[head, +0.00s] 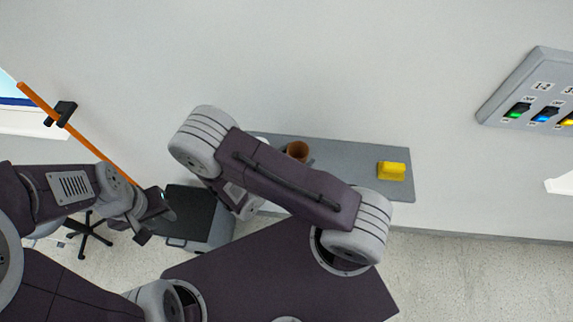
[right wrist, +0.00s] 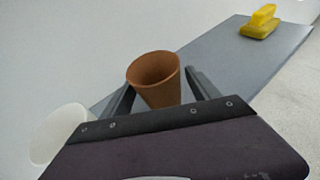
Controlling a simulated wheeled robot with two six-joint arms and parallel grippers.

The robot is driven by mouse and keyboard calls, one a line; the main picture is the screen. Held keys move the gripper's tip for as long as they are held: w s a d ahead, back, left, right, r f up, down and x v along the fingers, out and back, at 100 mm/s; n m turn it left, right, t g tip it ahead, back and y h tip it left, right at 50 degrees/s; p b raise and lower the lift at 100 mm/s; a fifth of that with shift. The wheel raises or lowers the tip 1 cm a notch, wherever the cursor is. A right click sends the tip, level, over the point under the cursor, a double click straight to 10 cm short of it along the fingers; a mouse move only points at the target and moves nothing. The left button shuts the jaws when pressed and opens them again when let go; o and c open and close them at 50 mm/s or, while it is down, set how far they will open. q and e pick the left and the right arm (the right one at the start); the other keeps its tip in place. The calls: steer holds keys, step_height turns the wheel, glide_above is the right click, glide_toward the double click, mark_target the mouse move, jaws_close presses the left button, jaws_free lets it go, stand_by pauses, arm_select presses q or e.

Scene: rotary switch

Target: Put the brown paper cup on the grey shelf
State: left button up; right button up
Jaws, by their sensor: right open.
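The brown paper cup (head: 298,149) stands upright on the grey shelf (head: 345,157), partly hidden by my right arm in the head view. In the right wrist view the cup (right wrist: 157,82) sits between the two fingers of my right gripper (right wrist: 160,85). The gripper is open around it, and the grey shelf (right wrist: 225,62) runs behind. The cup's lower part is hidden by the gripper body. My left gripper (head: 155,222) is at the left, away from the shelf, beside the lower end of an orange pole; whether its fingers are apart is unclear.
A yellow object (head: 391,171) lies on the shelf's right part. A white rounded object (right wrist: 60,135) is just left of my right gripper. The orange pole (head: 95,148) slants at the left. A dark box (head: 205,215) stands below. A switch panel (head: 535,90) is on the wall.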

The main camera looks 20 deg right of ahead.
steer(key=v, duration=0.7)
steer(key=shift+w+a+b, duration=0.1)
steer(key=shift+a+b, duration=0.2)
steer(key=shift+b, duration=0.1)
steer(key=shift+s+a+r, duration=0.25)
steer(key=shift+s+a, duration=0.1)
steer(key=shift+s, duration=0.05)
